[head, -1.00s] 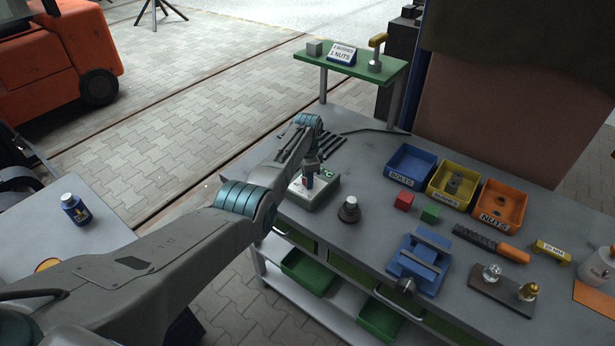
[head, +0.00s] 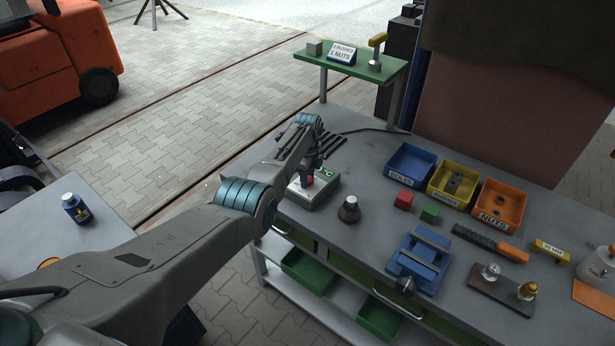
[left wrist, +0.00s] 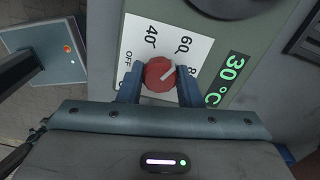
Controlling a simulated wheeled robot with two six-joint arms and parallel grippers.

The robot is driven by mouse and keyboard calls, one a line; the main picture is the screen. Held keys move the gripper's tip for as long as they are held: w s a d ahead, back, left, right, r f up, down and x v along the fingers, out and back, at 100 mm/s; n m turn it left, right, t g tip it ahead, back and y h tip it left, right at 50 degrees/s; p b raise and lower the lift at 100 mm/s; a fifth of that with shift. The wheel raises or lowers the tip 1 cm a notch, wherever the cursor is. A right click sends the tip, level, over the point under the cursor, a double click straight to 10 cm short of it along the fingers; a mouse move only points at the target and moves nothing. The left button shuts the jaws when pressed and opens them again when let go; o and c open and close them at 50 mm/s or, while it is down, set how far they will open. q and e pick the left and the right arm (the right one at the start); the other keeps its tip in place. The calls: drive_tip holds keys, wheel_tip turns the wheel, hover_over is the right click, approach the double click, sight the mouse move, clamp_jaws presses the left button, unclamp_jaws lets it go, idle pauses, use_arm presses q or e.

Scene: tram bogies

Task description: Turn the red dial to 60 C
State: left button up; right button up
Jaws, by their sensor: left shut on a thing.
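The red dial (left wrist: 159,74) sits on a white scale plate (left wrist: 140,40) marked OFF, 40, 60 and a partly hidden 8. Its white pointer line aims to the upper right, roughly toward the 60. A green display (left wrist: 230,78) beside it reads 30 °C. My left gripper (left wrist: 158,82) is shut on the dial, with a blue finger on each side. In the head view, the gripper (head: 312,170) reaches down onto the grey control box (head: 322,194), and a little red of the dial shows below it. My right gripper is not in view.
A dark round-topped piece (head: 349,209) stands right of the control box. Farther right are red (head: 404,200) and green (head: 430,213) blocks, a blue vise (head: 420,260) and bins for bolts (head: 398,176) and nuts (head: 490,216). A green shelf (head: 385,80) stands behind.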

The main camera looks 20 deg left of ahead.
use_arm(q)
drive_tip(key=shift+w+r, duration=0.1)
drive_tip(key=shift+r, duration=0.05)
idle(0.4)
drive_tip(key=o, duration=1)
drive_tip(key=shift+r, duration=0.45)
wheel_tip(320, 180, up, 10)
drive_tip(key=b, duration=0.2)
drive_tip(key=shift+f+b, duration=0.1)
drive_tip(key=shift+b, duration=0.25)
